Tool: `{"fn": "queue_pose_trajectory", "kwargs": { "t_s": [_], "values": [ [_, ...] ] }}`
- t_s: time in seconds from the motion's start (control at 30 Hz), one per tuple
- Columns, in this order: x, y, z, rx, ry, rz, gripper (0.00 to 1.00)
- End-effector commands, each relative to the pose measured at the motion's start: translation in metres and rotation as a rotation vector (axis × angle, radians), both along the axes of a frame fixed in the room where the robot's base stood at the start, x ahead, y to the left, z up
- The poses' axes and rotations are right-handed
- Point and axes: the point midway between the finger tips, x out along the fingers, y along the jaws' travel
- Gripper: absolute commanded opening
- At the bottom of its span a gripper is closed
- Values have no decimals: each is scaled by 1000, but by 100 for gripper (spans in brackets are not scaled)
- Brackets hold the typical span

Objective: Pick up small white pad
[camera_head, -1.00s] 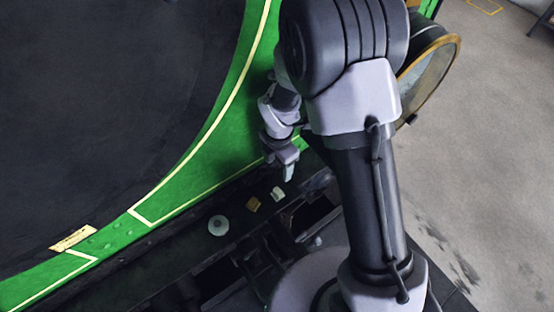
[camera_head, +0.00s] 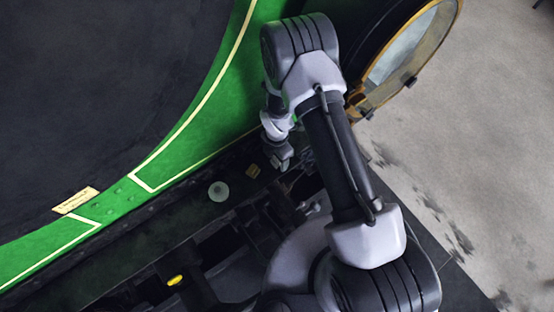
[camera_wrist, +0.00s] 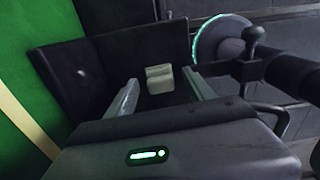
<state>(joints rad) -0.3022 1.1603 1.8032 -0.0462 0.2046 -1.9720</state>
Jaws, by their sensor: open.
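The small white pad (camera_wrist: 160,79) shows in the wrist view as a pale, off-white block on a dark surface. It lies ahead of my gripper (camera_wrist: 160,84), in the gap between the two fingers as the picture shows it. The fingers stand apart, one on each side, and I see no contact with the pad. In the head view my gripper (camera_head: 283,164) points down over the dark ledge beside the green panel. The pad is hidden there behind my gripper.
The green panel (camera_head: 185,150) rises behind. A large brass-rimmed lamp (camera_head: 405,55) is at the upper right. Dark ironwork lies below.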

Motion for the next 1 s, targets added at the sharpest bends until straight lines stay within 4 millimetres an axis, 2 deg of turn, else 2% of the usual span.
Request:
{"fn": "queue_pose_trajectory", "kwargs": {
  "t_s": [0.07,0.1,0.4,0.6,0.67,0.9,1.0],
  "values": [
    [0,0,0,0,0,0,62],
    [0,0,1,0,0,0,58],
    [0,0,1,0,0,0,0],
    [0,0,2,0,0,0,0],
    [1,0,7,0,-2,1,0],
    [1,0,69,0,-4,1,0],
    [1,0,88,0,-1,0,0]
  ]
}}
